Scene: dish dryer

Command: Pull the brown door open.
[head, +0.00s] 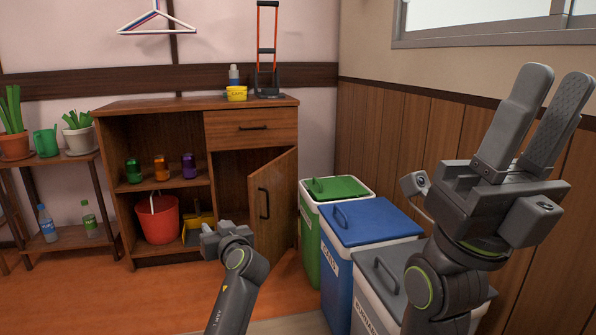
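The brown door (277,205) is the lower right door of a wooden cabinet. It stands partly open, swung out with its hinge on the right side, and a dark space shows behind its left edge. A dark handle (264,203) is on the door's face. My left gripper (212,240) is low in front of the cabinet, left of the door and apart from the handle in the picture. Its fingers are hidden or too small to tell. My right gripper (557,88) is raised at the right, fingers up, open and empty, far from the door.
Green (337,187), blue (370,224) and grey (407,270) lidded bins stand in a row right of the door. The cabinet's left shelves hold jars, a red bucket (157,220) and a yellow dustpan (199,224). Orange floor is clear before the cabinet.

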